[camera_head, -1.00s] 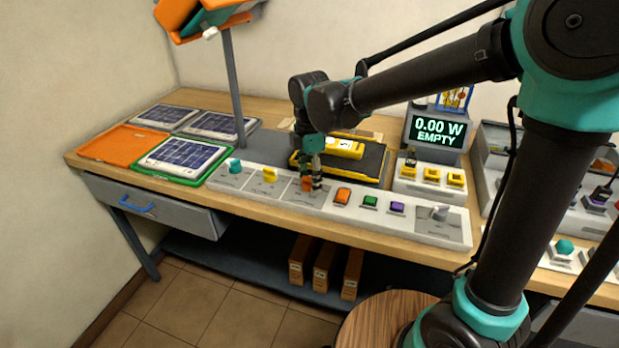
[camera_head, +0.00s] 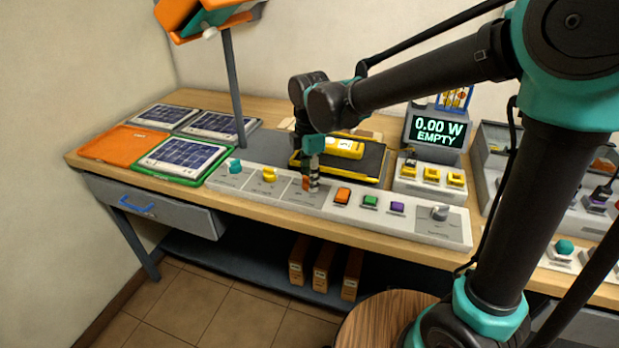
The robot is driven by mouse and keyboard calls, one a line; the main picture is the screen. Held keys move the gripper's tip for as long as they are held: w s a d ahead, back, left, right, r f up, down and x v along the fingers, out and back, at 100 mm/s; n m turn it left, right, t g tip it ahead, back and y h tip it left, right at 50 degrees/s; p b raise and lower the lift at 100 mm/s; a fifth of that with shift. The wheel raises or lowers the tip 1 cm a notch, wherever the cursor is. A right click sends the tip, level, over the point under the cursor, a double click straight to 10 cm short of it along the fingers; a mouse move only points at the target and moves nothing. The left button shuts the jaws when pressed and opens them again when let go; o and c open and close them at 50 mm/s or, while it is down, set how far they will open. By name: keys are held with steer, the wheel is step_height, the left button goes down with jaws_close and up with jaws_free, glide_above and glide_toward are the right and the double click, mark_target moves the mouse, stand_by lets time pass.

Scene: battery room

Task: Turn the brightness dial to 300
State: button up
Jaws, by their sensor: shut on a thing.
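A long grey control panel (camera_head: 327,208) lies along the front of the wooden bench. It carries a teal dial (camera_head: 235,166), a yellow dial (camera_head: 269,174), an orange dial (camera_head: 306,184) and a grey dial (camera_head: 439,212) at its right end. My gripper (camera_head: 311,185) points down and is shut on the orange dial, whose side shows between the fingers. The fingers hide most of this dial and its scale. The panel labels are too small to read, so I cannot tell which dial is brightness or its value.
Orange, green and purple buttons (camera_head: 370,201) sit just right of my gripper. A yellow-and-black device (camera_head: 345,148) lies close behind it. Solar panels (camera_head: 182,156) lie at left, beside a lamp post (camera_head: 234,95).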

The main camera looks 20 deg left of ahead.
steer(key=m, duration=1.1)
steer(key=shift+m, duration=0.4)
steer(key=m, duration=1.1)
steer(key=shift+m, duration=0.4)
steer(key=o, duration=1.2)
steer(key=shift+c, duration=0.2)
step_height(320, 180, up, 12)
